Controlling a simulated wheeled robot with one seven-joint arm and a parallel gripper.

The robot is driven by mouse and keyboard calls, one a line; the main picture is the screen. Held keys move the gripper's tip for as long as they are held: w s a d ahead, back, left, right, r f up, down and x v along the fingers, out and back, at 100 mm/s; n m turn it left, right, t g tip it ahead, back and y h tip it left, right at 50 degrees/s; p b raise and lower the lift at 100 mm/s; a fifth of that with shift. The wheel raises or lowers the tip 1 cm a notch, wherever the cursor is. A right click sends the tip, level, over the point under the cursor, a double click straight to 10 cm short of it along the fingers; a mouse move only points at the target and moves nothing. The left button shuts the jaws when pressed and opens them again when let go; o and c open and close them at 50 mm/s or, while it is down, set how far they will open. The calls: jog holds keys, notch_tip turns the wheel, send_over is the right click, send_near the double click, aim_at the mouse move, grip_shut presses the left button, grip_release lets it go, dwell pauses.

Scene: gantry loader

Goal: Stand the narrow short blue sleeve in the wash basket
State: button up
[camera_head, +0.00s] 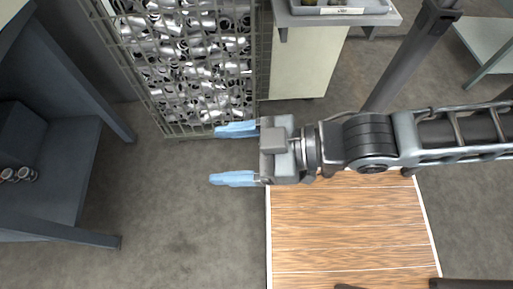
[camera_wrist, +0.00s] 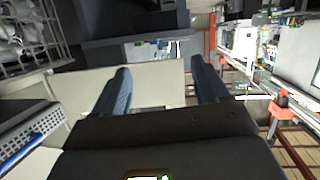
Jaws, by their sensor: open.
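My gripper (camera_head: 222,155) is open and empty, its two light-blue fingers pointing left above the bare floor. In the wrist view the open fingers (camera_wrist: 160,78) show apart with nothing between them. I cannot make out a narrow short blue sleeve in either view. No basket can be identified for sure as the wash basket. A perforated metal piece with a blue bar (camera_wrist: 24,150) shows at the lower left of the wrist view, cut by the frame edge; I cannot tell what it is.
A wire-mesh bin (camera_head: 150,95) full of shiny metal parts stands just beyond my gripper. A grey tray (camera_head: 372,7) with partly cut-off items tops a pale cabinet (camera_head: 305,65). A dark shelf unit (camera_head: 60,165) is at left. The floor (camera_head: 185,215) between is clear.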

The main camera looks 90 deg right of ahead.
jog(key=shift+y, duration=0.4)
jog(key=v, duration=0.2)
jog(key=a+v, duration=0.1)
jog(key=v, duration=0.1)
jog(key=shift+s+r, duration=0.1)
jog(key=shift+s, duration=0.05)
jog(key=shift+c, duration=0.2)
